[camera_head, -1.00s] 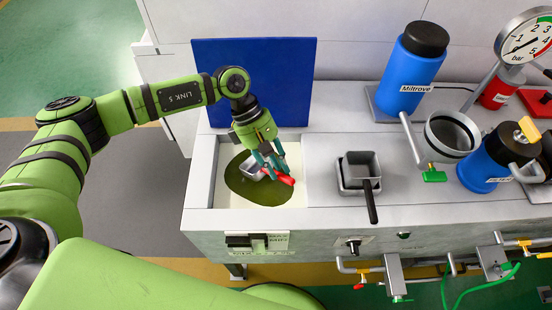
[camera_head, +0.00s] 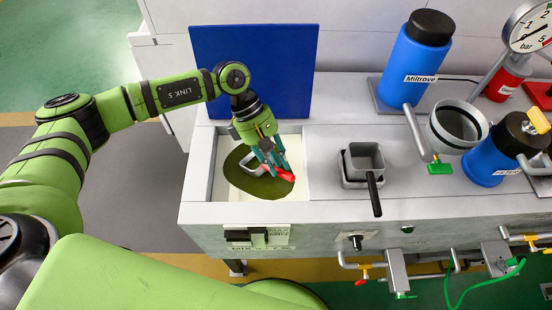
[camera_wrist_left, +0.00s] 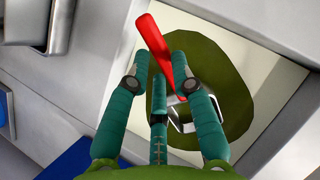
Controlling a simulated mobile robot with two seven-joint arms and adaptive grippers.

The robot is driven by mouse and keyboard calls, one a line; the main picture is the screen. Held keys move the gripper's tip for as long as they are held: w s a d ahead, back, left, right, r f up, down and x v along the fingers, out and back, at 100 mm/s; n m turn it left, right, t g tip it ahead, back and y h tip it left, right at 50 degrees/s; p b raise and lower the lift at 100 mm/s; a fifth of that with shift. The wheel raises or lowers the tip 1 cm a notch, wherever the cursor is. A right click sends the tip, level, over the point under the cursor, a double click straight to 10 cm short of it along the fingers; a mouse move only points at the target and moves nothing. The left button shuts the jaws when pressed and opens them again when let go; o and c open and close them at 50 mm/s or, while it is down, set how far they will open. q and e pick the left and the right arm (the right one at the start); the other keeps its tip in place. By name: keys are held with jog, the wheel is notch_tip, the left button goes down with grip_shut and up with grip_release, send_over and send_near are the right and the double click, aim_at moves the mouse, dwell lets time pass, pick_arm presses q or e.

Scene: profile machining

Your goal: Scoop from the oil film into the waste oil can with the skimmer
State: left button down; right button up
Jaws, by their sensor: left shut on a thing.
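My left gripper (camera_head: 267,160) is over the sunken white basin and shut on the skimmer's red handle (camera_head: 283,174). In the left wrist view the fingers (camera_wrist_left: 160,80) close around the red handle (camera_wrist_left: 147,35). The skimmer's metal scoop (camera_wrist_left: 180,116) is at the dark green oil film (camera_wrist_left: 240,85); I cannot tell how deep it sits. The oil film (camera_head: 262,187) is an irregular patch in the basin. An open round grey-rimmed vessel (camera_head: 440,128) stands right on the counter; no label on it is readable, so I cannot confirm it is the waste oil can.
A square grey pot (camera_head: 366,156) with a black handle stands right of the basin. A blue bottle (camera_head: 417,60), a blue can (camera_head: 490,165) and a gauge (camera_head: 530,35) crowd the right. A blue panel (camera_head: 255,60) rises behind the basin.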

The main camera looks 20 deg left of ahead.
pick_arm(q)
jog(key=shift+f+b, duration=0.4)
jog(key=shift+b, duration=1.05)
dwell(1.2)
jog(key=shift+r, duration=0.1)
dwell(0.3)
jog(key=shift+r+p, duration=0.85)
jog(key=shift+r, duration=1.35)
jog(key=shift+r, duration=0.1)
notch_tip(320, 180, up, 4)
jog(key=shift+r+p, duration=0.1)
jog(key=shift+p, duration=0.7)
